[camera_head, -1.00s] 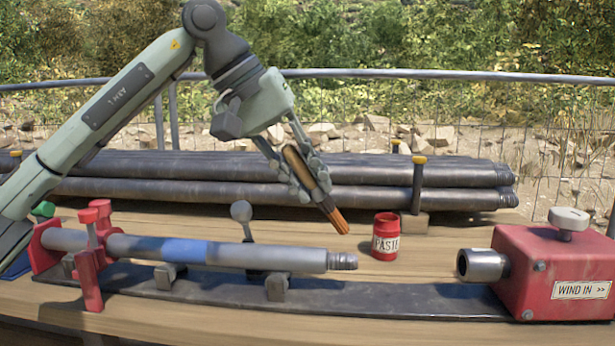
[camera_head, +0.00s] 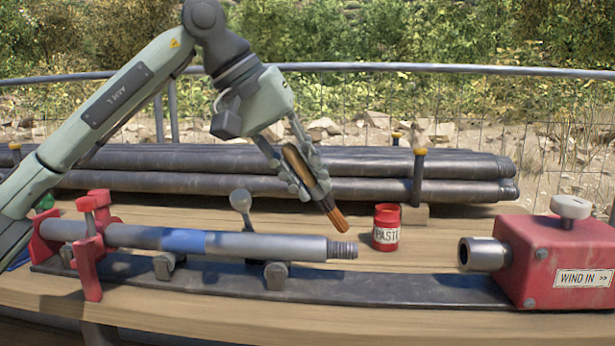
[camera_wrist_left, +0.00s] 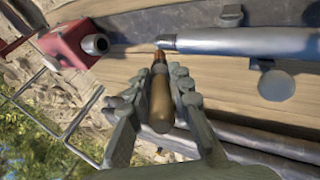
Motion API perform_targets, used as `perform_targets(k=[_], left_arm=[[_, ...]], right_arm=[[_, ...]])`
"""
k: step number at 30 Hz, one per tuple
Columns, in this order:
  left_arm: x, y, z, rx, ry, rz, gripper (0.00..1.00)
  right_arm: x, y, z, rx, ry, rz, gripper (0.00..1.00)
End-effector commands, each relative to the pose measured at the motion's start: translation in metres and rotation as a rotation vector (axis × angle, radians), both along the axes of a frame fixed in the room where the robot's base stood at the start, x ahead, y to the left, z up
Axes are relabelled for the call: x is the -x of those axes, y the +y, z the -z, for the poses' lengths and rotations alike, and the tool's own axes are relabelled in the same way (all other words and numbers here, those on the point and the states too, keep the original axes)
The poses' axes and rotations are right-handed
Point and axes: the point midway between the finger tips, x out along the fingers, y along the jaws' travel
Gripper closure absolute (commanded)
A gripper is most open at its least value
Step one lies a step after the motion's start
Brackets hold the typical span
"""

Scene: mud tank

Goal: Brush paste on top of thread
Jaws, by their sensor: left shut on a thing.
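My left gripper (camera_head: 306,176) is shut on a brush (camera_head: 297,164) with a wooden handle and brown bristles (camera_head: 337,216). The bristles point down and right, close above and behind the thread (camera_head: 343,249) at the right end of the grey pipe (camera_head: 270,247). I cannot tell whether they touch it. In the left wrist view the brush (camera_wrist_left: 161,100) lies between the fingers, its tip near the thread (camera_wrist_left: 166,41). A red jar labelled PASTE (camera_head: 386,228) stands upright on the bench just right of the bristles. My right gripper is not in view.
A red clamp (camera_head: 90,250) holds the pipe's left end, and grey supports (camera_head: 276,273) carry it over a dark rail (camera_head: 400,288). A red WIND IN box (camera_head: 570,262) with a metal socket (camera_head: 484,253) stands at the right. Dark pipes (camera_head: 400,162) are stacked behind.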

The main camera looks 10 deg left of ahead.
Motion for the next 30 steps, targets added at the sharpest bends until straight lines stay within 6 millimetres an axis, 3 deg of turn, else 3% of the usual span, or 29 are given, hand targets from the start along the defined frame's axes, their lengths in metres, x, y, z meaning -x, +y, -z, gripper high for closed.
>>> perform_targets(k=[30], left_arm=[[0.0, 0.0, 0.016, 0.0, 0.0, 0.0, 1.0]], right_arm=[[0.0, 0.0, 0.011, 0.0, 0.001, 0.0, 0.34]])
